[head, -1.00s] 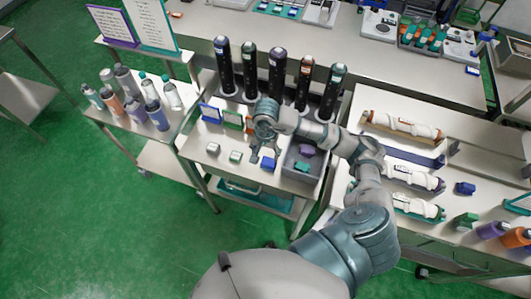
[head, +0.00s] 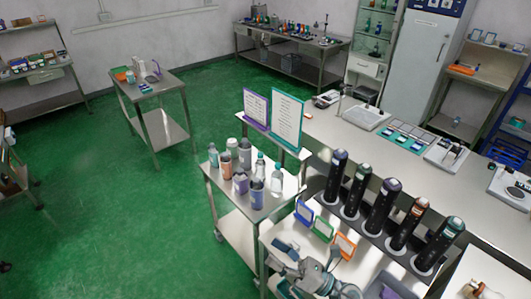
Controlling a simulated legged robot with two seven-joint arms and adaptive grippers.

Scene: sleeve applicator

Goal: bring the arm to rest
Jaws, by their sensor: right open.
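My right gripper (head: 284,268) shows at the bottom of the head view, over the near end of a steel cart. It is open with nothing between its fingers. My right arm behind it is mostly cut off by the bottom edge. Just beyond it stand small framed cards: a blue one (head: 304,213), a green one (head: 323,229) and an orange one (head: 344,246). My left gripper is not in view.
Several dark cylinders (head: 381,207) stand upright in a rack behind the cards. A grey bin (head: 388,287) is right of the gripper. A side cart (head: 238,199) holds bottles and tumblers. Two sign boards (head: 287,120) stand behind it. Green floor (head: 110,215) is clear at left.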

